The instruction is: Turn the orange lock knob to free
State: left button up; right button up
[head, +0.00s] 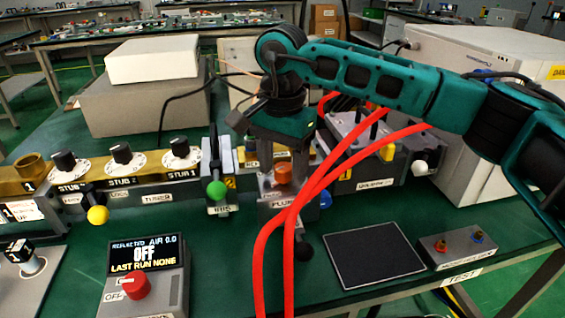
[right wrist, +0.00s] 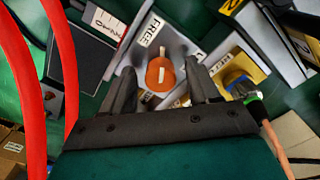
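The orange lock knob (head: 283,173) sits on a grey block labelled PLUN-, partly covered by red hoses in the head view. In the right wrist view, the knob (right wrist: 154,76) is round with a white bar on top. A FREE label (right wrist: 149,27) is above it, and another, partly hidden label lies to its right. My right gripper (head: 282,160) is above the knob, pointing down. In the right wrist view its dark fingers (right wrist: 161,68) are spread on either side of the knob, with gaps visible. My left gripper is not in view.
Red hoses (head: 262,258) hang in front of the block. A green-knobbed iris unit (head: 217,188) stands left of it. A blue knob (right wrist: 237,80) on a yellow plate is close to the right finger. A black mat (head: 373,255) lies on the green bench.

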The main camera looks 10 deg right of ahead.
aim_at(282, 167)
notch_tip(282, 167, up, 13)
jog(key=p, duration=0.2)
dwell(0.5)
jog(key=shift+f, duration=0.1)
